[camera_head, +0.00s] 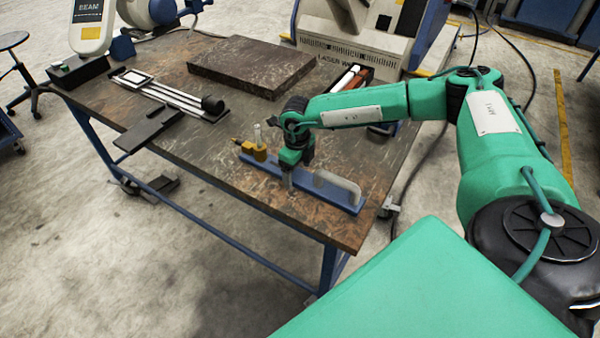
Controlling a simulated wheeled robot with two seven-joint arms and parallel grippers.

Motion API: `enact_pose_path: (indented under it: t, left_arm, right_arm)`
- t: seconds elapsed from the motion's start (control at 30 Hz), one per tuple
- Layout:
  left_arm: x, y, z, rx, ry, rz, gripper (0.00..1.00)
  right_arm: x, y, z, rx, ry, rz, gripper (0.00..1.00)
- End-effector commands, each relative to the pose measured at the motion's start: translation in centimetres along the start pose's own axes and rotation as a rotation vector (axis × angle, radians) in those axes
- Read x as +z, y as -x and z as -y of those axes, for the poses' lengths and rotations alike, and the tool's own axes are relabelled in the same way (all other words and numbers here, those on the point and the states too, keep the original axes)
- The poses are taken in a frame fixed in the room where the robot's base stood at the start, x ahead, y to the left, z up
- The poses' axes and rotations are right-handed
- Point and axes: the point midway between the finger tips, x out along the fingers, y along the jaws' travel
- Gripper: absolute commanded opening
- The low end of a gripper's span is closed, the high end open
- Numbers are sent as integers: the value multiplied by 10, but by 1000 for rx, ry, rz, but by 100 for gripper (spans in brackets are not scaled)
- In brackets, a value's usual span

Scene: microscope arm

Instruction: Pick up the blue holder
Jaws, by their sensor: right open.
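The blue holder (262,171) is a long, low bar lying near the front right edge of the table (205,146). It carries a pale curved handle at its right end and yellowish and clear pieces at its left end. My right gripper (288,182) points down over the middle of the holder, between the handle and the yellowish pieces. It is open. The fingers are small and partly blend with the holder, so I cannot tell whether they touch it. My left gripper is out of view.
A dark flat slab (250,65) lies at the back of the table. A slide-like metal device (170,95) and a dark flat piece (150,127) lie to the left. A beige laser machine (345,45) stands behind. Bare tabletop lies between the slab and the holder.

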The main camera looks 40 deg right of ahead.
Motion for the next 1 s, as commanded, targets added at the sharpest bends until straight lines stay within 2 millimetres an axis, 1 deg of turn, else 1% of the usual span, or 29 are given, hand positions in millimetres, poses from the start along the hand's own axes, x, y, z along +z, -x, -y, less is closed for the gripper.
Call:
enact_pose_path:
  t: [0.1, 0.33, 0.47, 0.5, 0.57, 0.6, 0.67, 0.7, 0.73, 1.0]
  left_arm:
    - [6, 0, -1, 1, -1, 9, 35]
    - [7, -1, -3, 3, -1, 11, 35]
    - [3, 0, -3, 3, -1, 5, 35]
    - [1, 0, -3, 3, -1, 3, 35]
    - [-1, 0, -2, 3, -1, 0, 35]
    - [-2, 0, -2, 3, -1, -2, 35]
    - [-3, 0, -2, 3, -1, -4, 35]
    - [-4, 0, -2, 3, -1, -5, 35]
    - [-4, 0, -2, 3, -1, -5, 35]
    - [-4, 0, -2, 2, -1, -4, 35]
  right_arm:
    - [0, -9, 0, 0, -1, -1, 80]
    - [0, -10, 0, 0, -1, 1, 80]
    - [0, -10, 0, 0, -1, 1, 54]
    - [0, -10, 0, 0, -1, 1, 47]
    - [0, -10, 0, 0, -1, 1, 35]
    - [0, -10, 0, 0, -1, 1, 27]
    - [0, -10, 0, 0, -1, 1, 15]
    - [0, -10, 0, 0, -1, 1, 7]
    - [1, -8, 1, 0, -1, 4, 5]
    - [1, -7, 1, 0, -1, 4, 5]
